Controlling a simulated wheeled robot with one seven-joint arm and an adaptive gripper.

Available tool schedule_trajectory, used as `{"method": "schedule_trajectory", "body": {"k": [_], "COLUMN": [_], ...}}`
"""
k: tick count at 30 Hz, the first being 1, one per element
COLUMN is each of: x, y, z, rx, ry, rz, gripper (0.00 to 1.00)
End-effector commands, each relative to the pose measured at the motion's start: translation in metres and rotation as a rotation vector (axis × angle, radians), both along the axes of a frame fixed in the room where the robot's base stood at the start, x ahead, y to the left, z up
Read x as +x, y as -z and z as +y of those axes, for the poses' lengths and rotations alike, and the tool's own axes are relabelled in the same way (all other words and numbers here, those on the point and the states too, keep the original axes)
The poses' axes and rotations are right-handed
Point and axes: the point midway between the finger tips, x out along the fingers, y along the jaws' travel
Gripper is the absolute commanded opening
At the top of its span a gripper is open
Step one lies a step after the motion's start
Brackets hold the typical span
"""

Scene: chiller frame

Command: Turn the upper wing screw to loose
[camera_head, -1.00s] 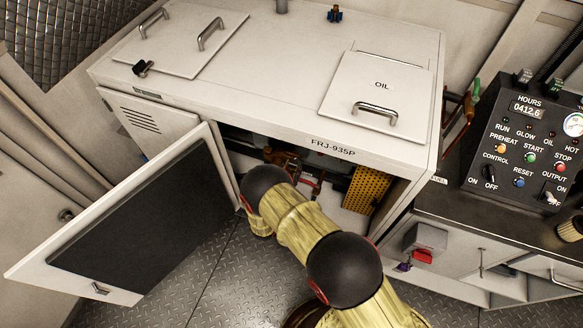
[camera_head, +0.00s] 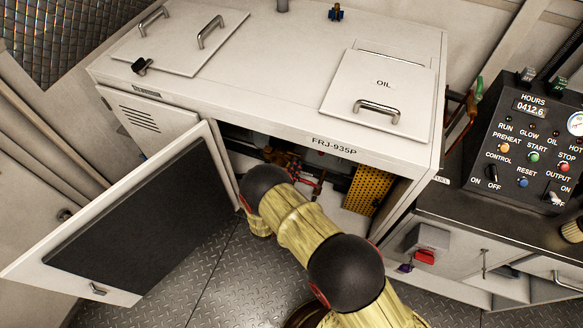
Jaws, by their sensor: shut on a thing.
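I cannot make out the upper wing screw in this view. The cabinet marked FRJ-935P (camera_head: 250,120) stands open at its front. My arm reaches into that opening, and its dark round joint and yellow links cover much of the inside. My gripper is hidden behind the arm, so its hold cannot be seen. Orange-brown parts (camera_head: 285,158) show in the shadow just above the arm's dark joint. Thin red parts show a little to the right of them, too small and dark to name.
The open door (camera_head: 22,270) with a dark inner panel stands at left. A yellow perforated guard (camera_head: 368,188) is inside the opening at right. A control panel (camera_head: 530,150) and a red-handled switch box (camera_head: 428,240) are farther right. Patterned metal floor (camera_head: 215,285) shows between door and arm.

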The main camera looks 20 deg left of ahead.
Motion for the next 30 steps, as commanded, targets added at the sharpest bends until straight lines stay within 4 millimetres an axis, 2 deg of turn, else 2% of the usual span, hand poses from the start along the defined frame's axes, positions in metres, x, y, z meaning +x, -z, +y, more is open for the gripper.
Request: {"method": "schedule_trajectory", "body": {"k": [15,22,30], "x": [0.0,0.0001,0.0001], "y": [0.0018,0.0022,0.0025], "z": [0.0021,0.0025,0.0027], "rx": [-0.456,-0.591,-0.67], "ry": [-0.003,-0.003,-0.003], "rz": [0.036,0.047,0.053], "gripper": [0.08,0.08,0.08]}}
